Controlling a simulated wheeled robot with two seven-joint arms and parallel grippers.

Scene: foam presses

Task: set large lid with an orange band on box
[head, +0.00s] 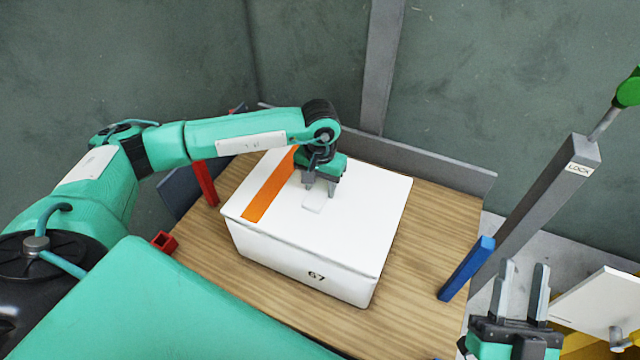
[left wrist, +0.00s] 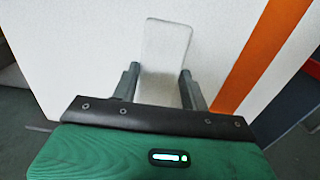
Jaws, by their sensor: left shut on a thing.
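The large white lid with an orange band (head: 350,226) lies on top of the white box (head: 295,265), which is marked 67 and stands on the wooden table. The lid's edges look lined up with the box walls in the head view. The orange band also shows in the left wrist view (left wrist: 262,55). My left gripper (head: 321,190) is over the middle of the lid, shut on its pale raised handle (head: 315,203), which also shows between the fingers in the left wrist view (left wrist: 166,55). My right gripper (head: 521,292) is open and empty at the lower right.
The wooden table (head: 440,225) has a grey raised edge at the back. A red post (head: 206,183) and a red block (head: 163,242) are at its left, a blue post (head: 466,268) at its right. A grey LOCK lever (head: 545,205) rises beyond the right side.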

